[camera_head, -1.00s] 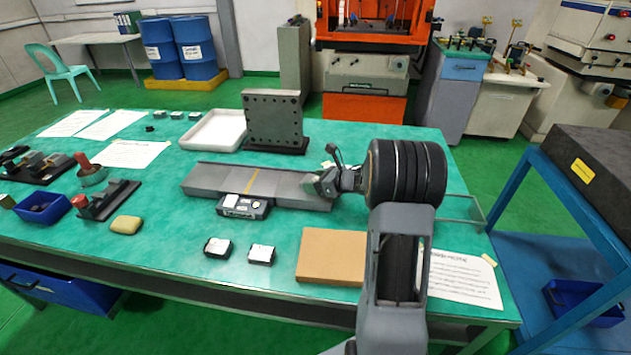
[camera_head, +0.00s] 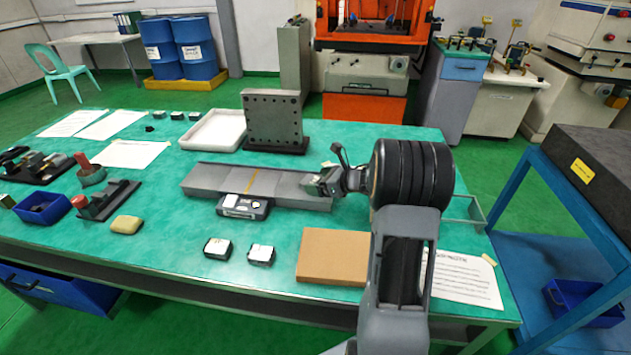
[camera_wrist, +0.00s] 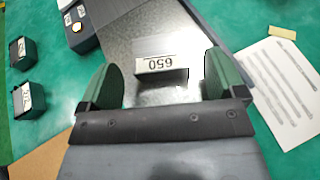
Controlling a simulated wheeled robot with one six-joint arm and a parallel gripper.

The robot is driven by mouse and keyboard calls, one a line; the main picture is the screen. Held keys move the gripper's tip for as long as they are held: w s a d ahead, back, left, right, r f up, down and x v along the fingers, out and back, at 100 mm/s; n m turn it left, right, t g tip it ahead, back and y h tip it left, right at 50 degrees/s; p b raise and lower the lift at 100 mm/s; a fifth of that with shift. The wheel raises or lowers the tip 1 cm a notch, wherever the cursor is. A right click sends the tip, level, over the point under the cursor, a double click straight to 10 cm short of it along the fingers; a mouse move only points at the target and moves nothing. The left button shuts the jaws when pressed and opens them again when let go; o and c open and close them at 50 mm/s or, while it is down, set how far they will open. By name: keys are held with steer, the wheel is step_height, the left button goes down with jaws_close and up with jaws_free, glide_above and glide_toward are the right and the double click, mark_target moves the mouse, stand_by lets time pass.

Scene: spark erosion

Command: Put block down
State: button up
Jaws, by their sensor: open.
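In the wrist view a small metallic block (camera_wrist: 161,66) with a white label reading 650, upside down, sits on the grey metal plate (camera_wrist: 135,18). My gripper (camera_wrist: 160,84) is open, with one green finger on each side of the block and a visible gap on both sides. In the head view my gripper (camera_head: 325,184) is over the right end of the long grey plate (camera_head: 225,178). I cannot clearly make out the block in the head view.
A small dark box (camera_head: 243,206) adjoins the plate's front edge. Two small labelled blocks (camera_head: 217,248) (camera_head: 261,255) and a brown board (camera_head: 333,257) lie in front. A drilled upright plate (camera_head: 273,118) and a white tray (camera_head: 214,131) stand behind.

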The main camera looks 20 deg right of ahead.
steer(key=v, duration=1)
steer(key=a+r+m+h, duration=0.1)
steer(key=r+m+h, duration=0.15)
steer(key=m, duration=0.45)
steer(key=w+a+r+m+t+h, duration=0.15)
steer(key=m+h, duration=0.25)
steer(key=m, duration=0.4)
steer(key=a+r+m+h, duration=0.1)
steer(key=r+m+h, duration=0.25)
steer(key=m, duration=0.35)
steer(key=s+a+f+m+g+y, duration=0.1)
steer(key=s+a+f+m+g, duration=0.2)
steer(key=s+a+m+g, duration=0.2)
steer(key=s+a+f+m+g+y, duration=0.1)
steer(key=s+a+f+m+g, duration=0.3)
steer(key=s+a+m, duration=0.6)
steer(key=s+m, duration=0.4)
steer(key=m, duration=0.2)
steer(key=shift+s+a+f+g+y, duration=0.15)
steer(key=shift+a+f+g+y, duration=0.15)
steer(key=shift+g+y, duration=0.1)
steer(key=shift+r, duration=0.1)
